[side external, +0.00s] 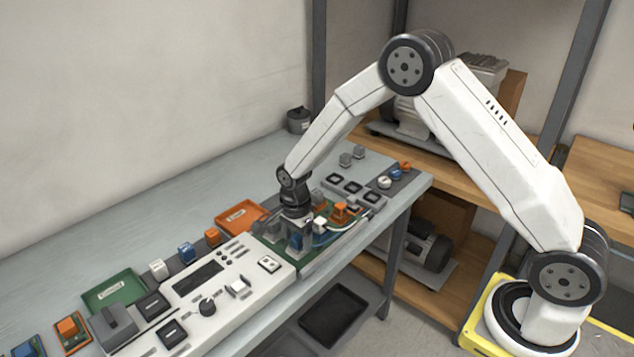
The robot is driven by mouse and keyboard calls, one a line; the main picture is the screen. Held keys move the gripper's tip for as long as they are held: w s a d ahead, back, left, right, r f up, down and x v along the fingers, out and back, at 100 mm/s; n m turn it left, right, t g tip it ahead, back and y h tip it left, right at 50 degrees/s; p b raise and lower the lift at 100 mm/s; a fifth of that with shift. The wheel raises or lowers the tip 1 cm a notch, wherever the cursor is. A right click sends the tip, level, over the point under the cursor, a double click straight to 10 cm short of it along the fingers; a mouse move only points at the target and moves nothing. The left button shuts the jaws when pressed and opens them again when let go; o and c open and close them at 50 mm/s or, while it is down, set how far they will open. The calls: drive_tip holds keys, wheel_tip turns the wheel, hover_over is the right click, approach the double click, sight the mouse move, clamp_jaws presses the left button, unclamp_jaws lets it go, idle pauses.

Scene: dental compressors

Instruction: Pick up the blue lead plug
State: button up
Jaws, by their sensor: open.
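My gripper (297,222) points down over a green board (302,257) on the bench, in the side external view. It is open, with its jaws small and partly lost among the parts there. A blue piece (296,241) shows right below the jaws; I cannot tell whether it sits between them or just beside them. A second blue spot is close to its right, next to a white plug (320,225). An orange plug (340,211) stands on the board further right, with pale leads near it. Another blue plug (186,252) stands behind the white panel, well left of my gripper.
A white control panel (225,290) with knobs lies left of the board. An orange tray (240,217) and a green tray (112,288) lie on the bench. White, blue and orange plugs (395,174) stand at the right end. A dark cup (298,120) stands at the back.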

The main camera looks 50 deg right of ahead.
drive_tip(key=shift+f, duration=0.3)
clamp_jaws()
idle(0.4)
